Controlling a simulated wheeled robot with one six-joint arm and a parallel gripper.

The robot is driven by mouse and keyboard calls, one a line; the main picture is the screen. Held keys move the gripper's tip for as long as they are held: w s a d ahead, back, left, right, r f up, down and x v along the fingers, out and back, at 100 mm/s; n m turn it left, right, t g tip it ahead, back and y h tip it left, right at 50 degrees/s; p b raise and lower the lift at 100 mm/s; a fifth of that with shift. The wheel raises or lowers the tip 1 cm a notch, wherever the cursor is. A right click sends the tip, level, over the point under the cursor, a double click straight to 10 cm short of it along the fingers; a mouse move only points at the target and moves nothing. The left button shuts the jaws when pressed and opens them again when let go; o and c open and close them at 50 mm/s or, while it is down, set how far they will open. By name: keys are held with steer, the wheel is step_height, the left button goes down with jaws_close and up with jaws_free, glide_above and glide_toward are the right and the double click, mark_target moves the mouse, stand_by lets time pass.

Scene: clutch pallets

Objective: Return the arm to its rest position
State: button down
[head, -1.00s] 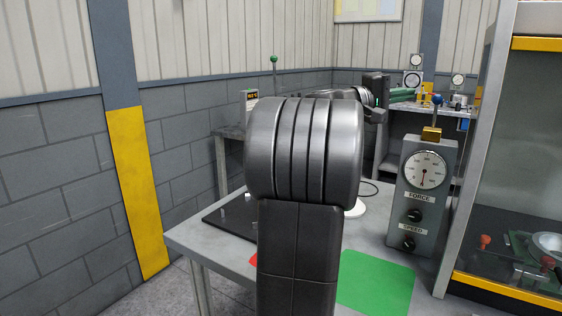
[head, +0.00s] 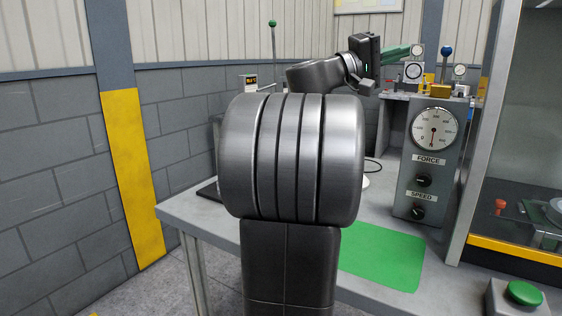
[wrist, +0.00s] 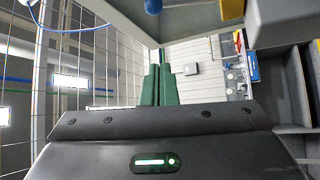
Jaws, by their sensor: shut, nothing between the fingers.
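My gripper (head: 402,52) is raised above the back of the table in the head view, its green fingers pointing right. In the wrist view the green fingers (wrist: 160,85) lie side by side, shut with nothing between them. My own arm fills the middle of the head view and hides part of the table.
A grey work table (head: 190,212) carries a green mat (head: 385,256) and a grey box with a force gauge (head: 433,129). A glass-fronted cabinet (head: 525,120) stands at right, with a green push button (head: 524,293) before it. A block wall (head: 45,190) is at left.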

steer(key=shift+w+d+r, duration=0.1)
steer(key=shift+d+r, duration=0.15)
steer(key=shift+d, duration=0.4)
stand_by(0.3)
